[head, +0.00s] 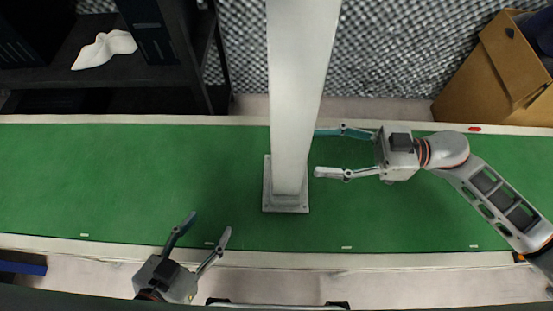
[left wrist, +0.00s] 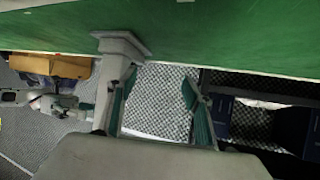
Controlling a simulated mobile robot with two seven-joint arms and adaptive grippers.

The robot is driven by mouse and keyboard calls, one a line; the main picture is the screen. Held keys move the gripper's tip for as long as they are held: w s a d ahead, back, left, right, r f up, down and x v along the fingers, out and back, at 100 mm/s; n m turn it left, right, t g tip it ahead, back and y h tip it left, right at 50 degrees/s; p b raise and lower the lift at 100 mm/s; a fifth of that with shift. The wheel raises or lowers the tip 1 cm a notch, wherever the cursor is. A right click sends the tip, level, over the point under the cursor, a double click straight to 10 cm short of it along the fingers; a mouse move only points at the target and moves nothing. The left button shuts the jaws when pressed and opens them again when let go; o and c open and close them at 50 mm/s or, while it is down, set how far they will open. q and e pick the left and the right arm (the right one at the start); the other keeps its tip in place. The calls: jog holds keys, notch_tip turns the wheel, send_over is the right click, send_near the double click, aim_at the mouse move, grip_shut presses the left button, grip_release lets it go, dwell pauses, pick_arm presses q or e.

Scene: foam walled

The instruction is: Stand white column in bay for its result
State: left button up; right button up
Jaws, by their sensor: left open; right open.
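A tall white column (head: 294,90) with a square foot (head: 286,202) stands upright on the green surface (head: 110,180). It also shows in the left wrist view (left wrist: 121,46). My right gripper (head: 317,152) is open, just right of the column, its fingers pointing left toward it. I cannot tell whether a fingertip touches. My left gripper (head: 210,223) is open and empty near the front edge, left of the column's foot; its fingers also show in the left wrist view (left wrist: 157,97). I cannot make out which area is the bay.
A black shelf (head: 75,78) with a white shape (head: 103,49) stands at the back left. A cardboard box (head: 490,75) is at the back right. Grey foam (head: 400,50) covers the back wall. The green surface left of the column is clear.

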aim_at(289, 152)
jog(key=a, duration=0.4)
jog(key=a+b, duration=0.1)
jog(key=a, duration=0.1)
jog(key=shift+s+a+f, duration=0.2)
jog(key=shift+s+a, duration=0.1)
jog(key=shift+s, duration=0.05)
jog(key=shift+a+r, duration=0.15)
jog(key=shift+a, duration=0.35)
grip_shut()
jog(key=shift+r, duration=0.25)
